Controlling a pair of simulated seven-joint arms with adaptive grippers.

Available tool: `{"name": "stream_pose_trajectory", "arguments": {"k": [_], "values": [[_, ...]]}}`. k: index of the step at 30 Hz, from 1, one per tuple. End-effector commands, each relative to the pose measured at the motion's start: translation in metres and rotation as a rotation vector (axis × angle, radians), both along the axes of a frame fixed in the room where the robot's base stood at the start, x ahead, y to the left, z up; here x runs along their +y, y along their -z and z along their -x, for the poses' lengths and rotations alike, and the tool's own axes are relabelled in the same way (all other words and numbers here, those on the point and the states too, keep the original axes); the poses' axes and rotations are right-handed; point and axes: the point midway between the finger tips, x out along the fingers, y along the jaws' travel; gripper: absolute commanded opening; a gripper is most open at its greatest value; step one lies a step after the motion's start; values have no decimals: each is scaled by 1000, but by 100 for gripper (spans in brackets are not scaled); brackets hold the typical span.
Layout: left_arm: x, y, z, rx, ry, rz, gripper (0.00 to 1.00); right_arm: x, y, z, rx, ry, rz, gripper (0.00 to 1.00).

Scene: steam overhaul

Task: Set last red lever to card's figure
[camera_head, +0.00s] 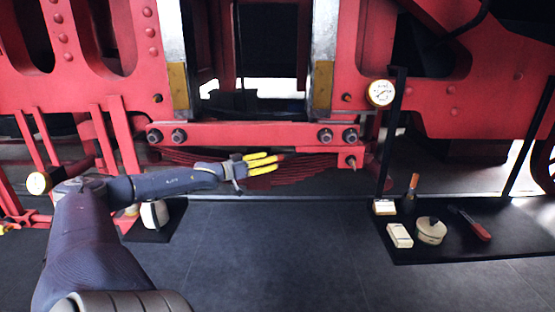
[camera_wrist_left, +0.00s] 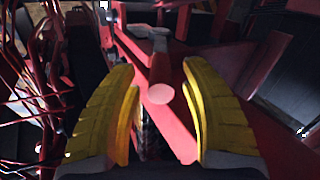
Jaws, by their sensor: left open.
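Several upright red levers (camera_head: 124,140) stand in a row at the left, in front of the red locomotive frame. My left gripper (camera_head: 277,163) has yellow fingers and is open in front of the frame, below the bolted red crossbeam (camera_head: 250,135), well to the right of those levers. In the left wrist view the gripper (camera_wrist_left: 168,105) is open, with a red part with a round, paler end (camera_wrist_left: 160,94) showing between its fingers. I cannot tell whether that part is a lever or whether the fingers touch it. No card with a readable figure shows. My right gripper is out of view.
A dark tray (camera_head: 440,252) at the right holds a round lidded tin (camera_head: 431,231), a pale block (camera_head: 399,236) and a red-handled tool (camera_head: 472,224). A dial gauge (camera_head: 381,92) sits above it. A whitish object (camera_head: 155,214) stands at the left. The middle floor is clear.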

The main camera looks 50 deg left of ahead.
Motion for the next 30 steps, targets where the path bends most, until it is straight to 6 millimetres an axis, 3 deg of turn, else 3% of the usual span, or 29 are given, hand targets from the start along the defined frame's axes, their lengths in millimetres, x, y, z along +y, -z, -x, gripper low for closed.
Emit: {"name": "stream_pose_trajectory", "arguments": {"k": [30], "values": [[-5,-1,-34,-2,-2,0,46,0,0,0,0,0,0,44]]}}
